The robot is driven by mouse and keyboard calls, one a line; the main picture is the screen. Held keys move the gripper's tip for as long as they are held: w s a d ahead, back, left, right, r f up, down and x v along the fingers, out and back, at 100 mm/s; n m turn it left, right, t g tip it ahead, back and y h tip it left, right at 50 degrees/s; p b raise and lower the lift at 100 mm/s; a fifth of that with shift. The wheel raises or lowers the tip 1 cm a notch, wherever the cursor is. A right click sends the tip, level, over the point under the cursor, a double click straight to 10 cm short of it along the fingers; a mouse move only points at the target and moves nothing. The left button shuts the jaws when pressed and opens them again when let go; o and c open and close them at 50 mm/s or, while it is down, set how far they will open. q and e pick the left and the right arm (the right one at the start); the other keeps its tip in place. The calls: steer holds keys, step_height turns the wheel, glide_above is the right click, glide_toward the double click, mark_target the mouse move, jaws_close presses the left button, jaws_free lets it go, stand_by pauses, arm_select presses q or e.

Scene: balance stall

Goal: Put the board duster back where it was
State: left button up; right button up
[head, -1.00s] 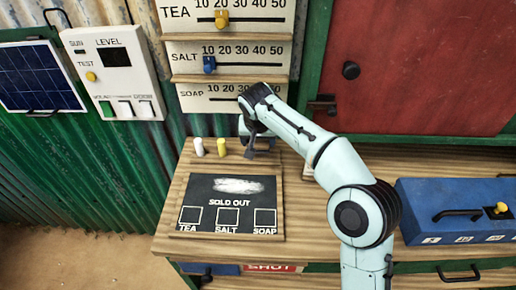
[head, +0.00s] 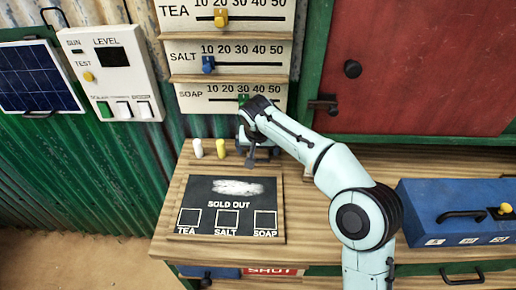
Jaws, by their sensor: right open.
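My right gripper (head: 258,154) is open at the back of the wooden counter, just behind the chalkboard (head: 228,216). Its wrist and fingers cover the spot there. A small dark shape shows around the fingers, but I cannot tell whether it is the board duster or part of the gripper. The board duster cannot be made out for certain. The chalkboard lies flat, reads SOLD OUT, and has a white chalk smear (head: 238,187) above three empty boxes for TEA, SALT and SOAP. My left gripper is not in view.
A white chalk (head: 197,148) and a yellow chalk (head: 221,148) stand left of the gripper. Slider boards for TEA, SALT and SOAP (head: 205,97) hang behind it. A blue box (head: 455,206) sits at the right. A red door (head: 420,60) is behind.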

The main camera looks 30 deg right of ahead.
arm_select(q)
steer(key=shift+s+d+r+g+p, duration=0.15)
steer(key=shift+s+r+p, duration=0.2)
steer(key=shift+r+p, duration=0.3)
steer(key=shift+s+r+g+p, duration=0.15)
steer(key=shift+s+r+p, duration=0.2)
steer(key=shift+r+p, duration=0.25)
arm_select(e)
steer(key=v, duration=1.2)
steer(key=shift+w, duration=0.1)
